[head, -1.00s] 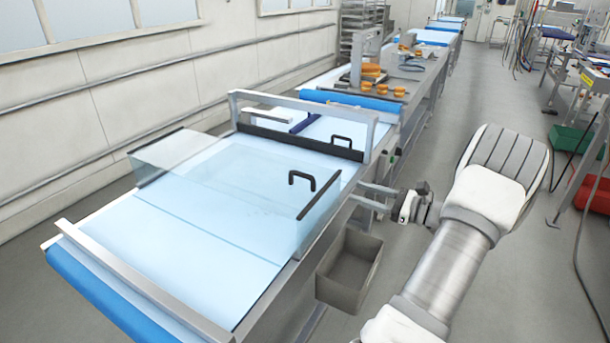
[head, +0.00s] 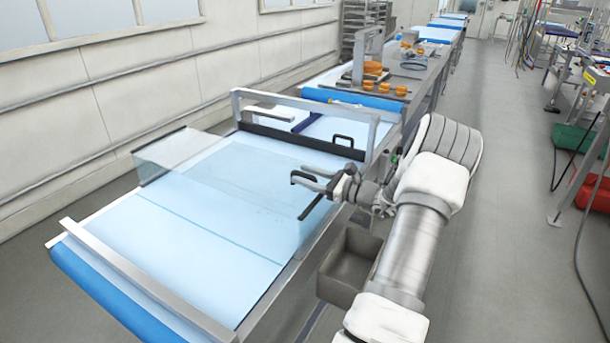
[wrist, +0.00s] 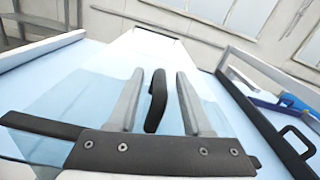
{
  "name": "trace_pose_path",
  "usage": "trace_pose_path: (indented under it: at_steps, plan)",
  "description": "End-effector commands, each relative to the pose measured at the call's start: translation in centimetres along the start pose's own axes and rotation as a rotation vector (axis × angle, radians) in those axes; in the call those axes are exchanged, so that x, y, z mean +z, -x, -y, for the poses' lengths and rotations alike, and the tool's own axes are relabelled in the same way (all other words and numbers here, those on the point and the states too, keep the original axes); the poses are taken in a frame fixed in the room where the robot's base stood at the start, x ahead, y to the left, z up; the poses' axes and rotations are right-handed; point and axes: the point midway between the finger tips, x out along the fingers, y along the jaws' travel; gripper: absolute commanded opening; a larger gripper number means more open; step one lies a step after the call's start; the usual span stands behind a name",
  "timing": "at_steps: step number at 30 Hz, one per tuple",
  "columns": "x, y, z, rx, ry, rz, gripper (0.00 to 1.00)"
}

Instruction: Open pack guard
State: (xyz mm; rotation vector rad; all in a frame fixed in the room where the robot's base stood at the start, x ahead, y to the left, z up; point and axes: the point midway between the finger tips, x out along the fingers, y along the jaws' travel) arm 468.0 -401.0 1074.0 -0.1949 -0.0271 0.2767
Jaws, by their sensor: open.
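The clear pack guard (head: 235,195) lies over the pale blue conveyor belt, with a dark edge strip on its near side. Its black handle (wrist: 156,102) stands between the two fingers of my gripper (wrist: 158,100) in the wrist view. The fingers are open, with a gap visible on each side of the handle. In the head view my gripper (head: 312,175) reaches in from the right over the guard's near edge, and its fingers partly hide the handle. The guard looks down in place over the belt.
A metal frame (head: 235,108) crosses the belt behind the guard. A second black handle (head: 343,140) stands beyond it. A grey bin (head: 345,272) hangs beside the conveyor below my arm. Orange rounds (head: 384,88) sit on the farther table.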

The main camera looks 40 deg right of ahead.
Motion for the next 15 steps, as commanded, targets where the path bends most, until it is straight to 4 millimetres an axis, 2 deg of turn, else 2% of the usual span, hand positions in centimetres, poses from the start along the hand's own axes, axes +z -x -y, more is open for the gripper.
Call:
trace_pose_path:
  at_steps: [9, 11, 15]
  plan:
    - [-0.01, -0.31, 0.01, 0.000, 0.000, 0.000, 0.50]
    - [-0.01, -0.30, 0.01, 0.000, 0.000, 0.000, 0.41]
    - [-0.01, -0.29, 0.01, 0.000, 0.000, 0.000, 0.15]
